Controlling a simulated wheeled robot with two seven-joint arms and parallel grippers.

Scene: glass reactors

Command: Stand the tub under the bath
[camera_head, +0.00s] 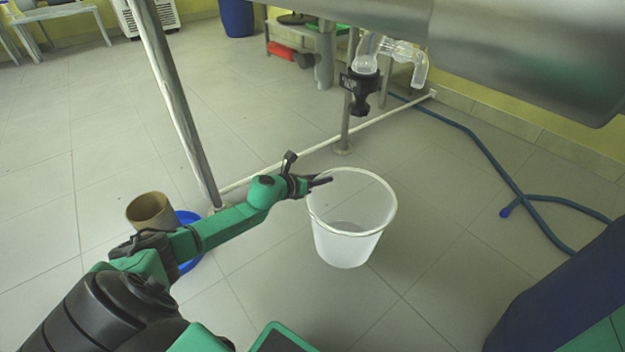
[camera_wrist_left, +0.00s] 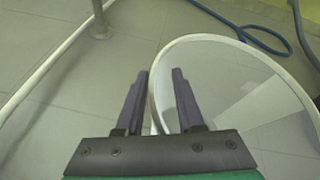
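The tub (camera_head: 345,240) is a translucent white bucket with a pale rim, upright in the middle of the head view. My left gripper (camera_head: 322,182) is at the left side of its rim. In the left wrist view the rim of the tub (camera_wrist_left: 290,75) passes between the two fingers of the left gripper (camera_wrist_left: 160,82), closer to the left finger, with a gap left to the right one. The bath (camera_head: 520,50) is the large grey metal vessel at the upper right. A glass outlet (camera_head: 400,52) with a black fitting hangs under it. My right gripper is not in view.
A metal leg (camera_head: 178,100) and a white floor rail (camera_head: 270,168) stand beyond my left arm. A brown container (camera_head: 150,210) and a blue basin (camera_head: 188,218) are at left. A blue hose (camera_head: 485,150) lies at right. Floor around the tub is clear.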

